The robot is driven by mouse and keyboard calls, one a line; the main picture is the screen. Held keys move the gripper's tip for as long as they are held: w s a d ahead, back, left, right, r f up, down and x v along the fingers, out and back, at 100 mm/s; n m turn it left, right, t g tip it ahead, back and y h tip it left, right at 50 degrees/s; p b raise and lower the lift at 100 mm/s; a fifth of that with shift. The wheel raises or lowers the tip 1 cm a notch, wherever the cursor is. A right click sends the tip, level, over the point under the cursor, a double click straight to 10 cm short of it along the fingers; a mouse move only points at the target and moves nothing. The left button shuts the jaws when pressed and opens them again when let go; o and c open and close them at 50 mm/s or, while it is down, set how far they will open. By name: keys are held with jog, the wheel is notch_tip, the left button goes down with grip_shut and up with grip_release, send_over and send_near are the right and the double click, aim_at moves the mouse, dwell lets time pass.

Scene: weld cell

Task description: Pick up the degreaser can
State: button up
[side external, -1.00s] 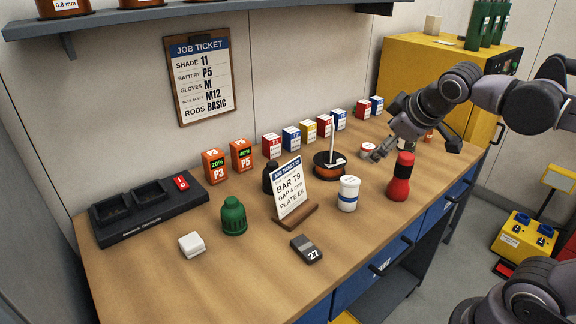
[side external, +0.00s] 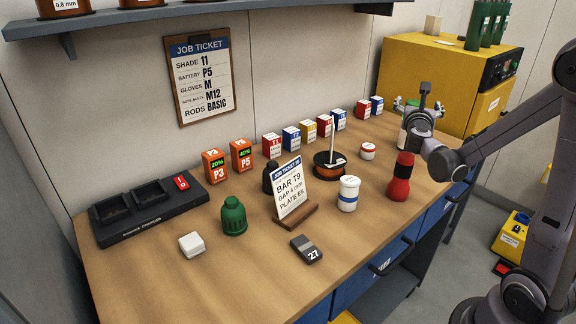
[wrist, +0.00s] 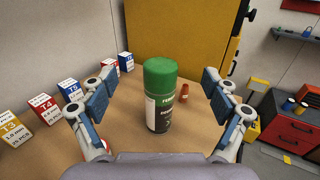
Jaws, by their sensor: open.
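The degreaser can (wrist: 160,105), with a green cap and a dark and white label, stands upright on the bench, centred in the wrist view. In the side external view the can (side external: 404,138) is at the bench's far right end, partly hidden by my gripper. My gripper (side external: 418,106) is open there, at the can's upper part. In the wrist view my gripper (wrist: 160,98) has one finger on each side of the can, with clear gaps. It holds nothing.
A red bottle (side external: 399,180) and small round tin (side external: 367,151) stand nearby in the side external view. A yellow cabinet (side external: 425,75) is behind.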

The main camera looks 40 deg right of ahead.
aim_at(416, 100)
jog(key=w+d+f, duration=0.1)
jog(key=d, duration=0.2)
jog(key=w+d+f, duration=0.1)
jog(key=w+d, duration=0.1)
jog(key=d, duration=0.1)
jog(key=w+d+f, duration=0.1)
jog(key=w+d, duration=0.1)
jog(key=d, duration=0.1)
jog(key=shift+d+f, duration=0.2)
jog(key=shift+d, duration=0.05)
grip_shut()
dwell(0.5)
